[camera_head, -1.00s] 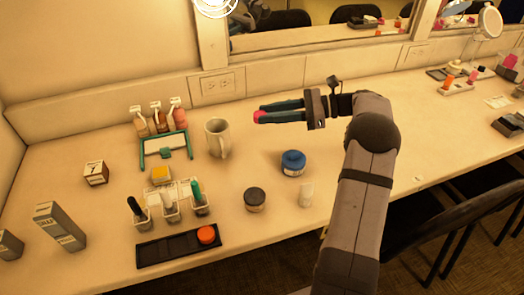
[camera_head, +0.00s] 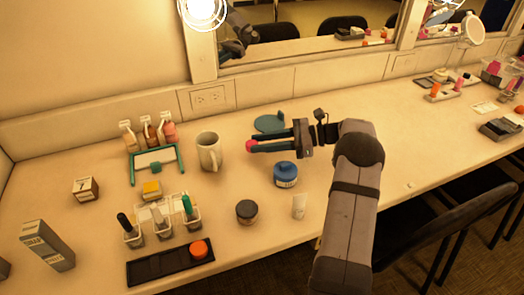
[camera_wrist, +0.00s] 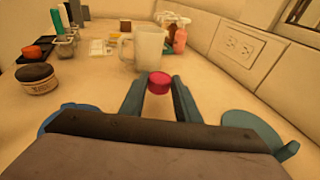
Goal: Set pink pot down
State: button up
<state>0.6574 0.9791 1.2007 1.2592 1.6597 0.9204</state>
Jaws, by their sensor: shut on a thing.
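The pink pot (camera_wrist: 159,83) is small and round and sits between the fingertips of my gripper (camera_wrist: 160,92) in the wrist view. In the head view the pink pot (camera_head: 251,146) shows at the left end of the fingers of my gripper (camera_head: 252,147). My gripper is shut on it. It appears held above the counter, behind and left of the blue jar; the exact height is hard to tell.
A white mug (camera_head: 209,152) stands left of the pot. The blue-lidded jar (camera_head: 286,175) is just in front of my gripper, and a teal round disc (camera_head: 270,123) lies behind it. A black tray (camera_head: 165,266) with an orange pot (camera_head: 199,249) lies front left. A dark-lidded jar (camera_head: 247,211) and small white bottle (camera_head: 299,206) stand nearby.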

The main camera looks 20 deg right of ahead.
aim_at(262, 157)
jog(key=shift+f, duration=1.6)
jog(key=shift+f, duration=0.15)
jog(key=o, duration=1)
jog(key=shift+o, duration=0.2)
jog(key=v, duration=1.2)
jog(key=shift+r+b, duration=0.25)
jog(key=shift+b, duration=0.15)
